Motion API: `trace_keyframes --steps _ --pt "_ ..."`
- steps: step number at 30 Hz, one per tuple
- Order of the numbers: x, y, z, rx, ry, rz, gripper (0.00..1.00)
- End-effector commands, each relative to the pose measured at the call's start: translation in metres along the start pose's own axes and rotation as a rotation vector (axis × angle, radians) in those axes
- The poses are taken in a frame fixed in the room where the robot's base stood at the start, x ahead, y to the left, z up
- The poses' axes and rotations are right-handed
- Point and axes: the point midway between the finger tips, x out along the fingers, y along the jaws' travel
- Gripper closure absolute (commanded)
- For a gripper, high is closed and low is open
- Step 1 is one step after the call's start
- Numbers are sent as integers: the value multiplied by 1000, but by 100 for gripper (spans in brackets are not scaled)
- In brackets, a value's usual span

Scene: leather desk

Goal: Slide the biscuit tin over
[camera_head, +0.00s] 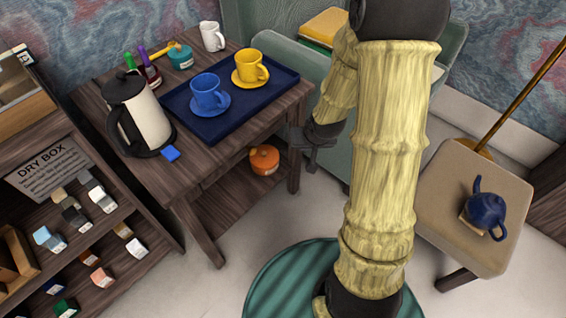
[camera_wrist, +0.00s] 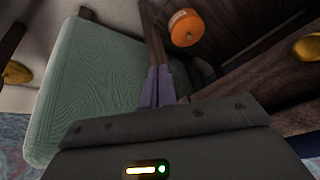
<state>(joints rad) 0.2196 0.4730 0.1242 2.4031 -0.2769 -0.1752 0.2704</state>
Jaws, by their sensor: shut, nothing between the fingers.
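No thing in view is clearly marked as the biscuit tin. A round orange container (camera_head: 264,160) is on the lower shelf of the wooden side table (camera_head: 232,140); an orange round thing also shows in the wrist view (camera_wrist: 186,28), beyond the fingertips. A small teal container (camera_head: 180,58) stands at the back of the tabletop. My gripper (camera_head: 311,164) is beside the table's right side, apart from the orange container. In the wrist view its purple fingers (camera_wrist: 158,85) are together, with nothing between them.
A blue tray (camera_head: 222,122) holds a blue cup (camera_head: 207,92) and a yellow cup (camera_head: 249,65). A kettle (camera_head: 140,112) stands left of it. A green armchair (camera_head: 290,72) is behind my arm. A stool (camera_head: 440,190) with a dark blue teapot (camera_head: 486,212) is at right.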

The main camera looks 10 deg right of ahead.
Motion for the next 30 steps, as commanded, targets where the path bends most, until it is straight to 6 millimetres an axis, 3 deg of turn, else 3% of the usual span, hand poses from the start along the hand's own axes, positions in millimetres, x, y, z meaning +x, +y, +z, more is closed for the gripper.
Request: trace_keyframes --steps 1,3,15,24,30 --pt "28 5 3 27 12 -24 100" --pt "56 7 0 63 46 -67 100" --pt "194 5 11 372 234 -405 100" --pt "260 5 32 720 402 -717 100" --pt "283 14 47 970 533 -922 100"
